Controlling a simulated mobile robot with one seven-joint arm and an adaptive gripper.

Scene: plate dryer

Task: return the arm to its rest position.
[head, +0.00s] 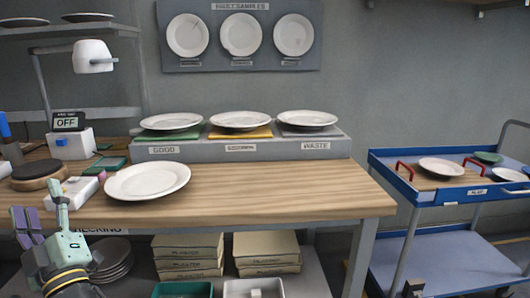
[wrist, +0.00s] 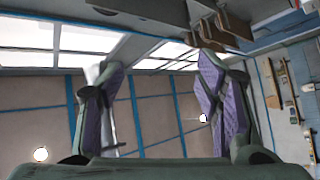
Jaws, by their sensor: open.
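My gripper (head: 44,222) is at the lower left in the head view, in front of the wooden bench (head: 290,195). Its two purple-padded fingers point upward. In the wrist view the fingers of my gripper (wrist: 160,100) stand wide apart with nothing between them, and the wall, windows and ceiling show beyond. A white plate (head: 146,181) lies on the bench to the right of my gripper, apart from it.
Plates rest on green, yellow and grey pads on a raised stand (head: 240,147) labelled GOOD and WASTE at its ends. A blue cart (head: 440,195) stands at the right. A lamp (head: 93,56) and an OFF display (head: 68,121) are at the left. The bench's right end is clear.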

